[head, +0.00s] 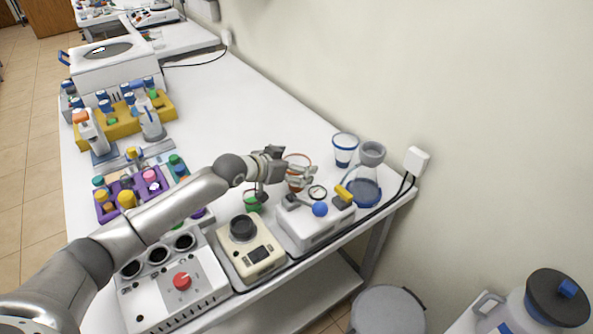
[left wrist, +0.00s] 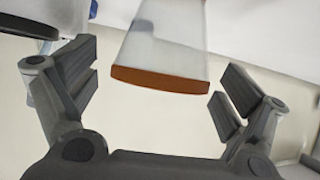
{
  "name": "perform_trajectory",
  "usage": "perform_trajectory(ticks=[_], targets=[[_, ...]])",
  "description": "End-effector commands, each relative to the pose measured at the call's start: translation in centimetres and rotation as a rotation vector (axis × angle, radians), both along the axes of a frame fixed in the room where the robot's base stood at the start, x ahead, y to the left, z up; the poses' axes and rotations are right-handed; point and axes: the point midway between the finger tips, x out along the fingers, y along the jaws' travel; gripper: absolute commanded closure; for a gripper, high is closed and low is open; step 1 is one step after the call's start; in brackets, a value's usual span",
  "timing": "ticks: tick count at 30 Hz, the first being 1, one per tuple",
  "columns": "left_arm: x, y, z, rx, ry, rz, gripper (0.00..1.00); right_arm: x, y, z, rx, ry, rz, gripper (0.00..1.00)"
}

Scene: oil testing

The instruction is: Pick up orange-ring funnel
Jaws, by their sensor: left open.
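The orange-ring funnel (head: 298,158) stands near the back edge of the bench, partly hidden behind my left gripper (head: 302,176). In the left wrist view the funnel (left wrist: 165,45) is a translucent cone with a wide orange rim. It shows ahead of and between the two fingers of my left gripper (left wrist: 160,95). The fingers are wide apart, with visible gaps on both sides of the rim, and hold nothing. My right gripper is in neither view.
A white device with a blue knob (head: 320,209) and a beige device (head: 250,250) sit in front. Clear bench (head: 220,110) lies behind and to the left.

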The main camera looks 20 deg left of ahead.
Motion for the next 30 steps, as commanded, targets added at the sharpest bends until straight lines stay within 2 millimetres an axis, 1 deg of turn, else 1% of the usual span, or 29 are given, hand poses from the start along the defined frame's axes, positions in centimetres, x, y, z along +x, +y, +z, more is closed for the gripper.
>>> perform_trajectory(ticks=[3,11,21,23,30], targets=[[0.53,-0.26,-0.30,-0.001,0.000,0.000,0.04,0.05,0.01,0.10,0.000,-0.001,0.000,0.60],[0.60,-0.31,-0.39,0.000,-0.001,0.000,0.04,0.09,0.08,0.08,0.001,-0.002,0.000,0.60],[0.59,-0.28,-0.39,0.000,0.000,0.000,0.48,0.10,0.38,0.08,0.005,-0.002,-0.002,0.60],[0.58,-0.28,-0.40,0.000,0.000,0.000,0.55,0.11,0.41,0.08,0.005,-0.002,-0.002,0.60],[0.59,-0.28,-0.30,0.000,-0.001,0.000,0.55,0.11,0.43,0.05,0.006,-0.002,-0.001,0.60]])
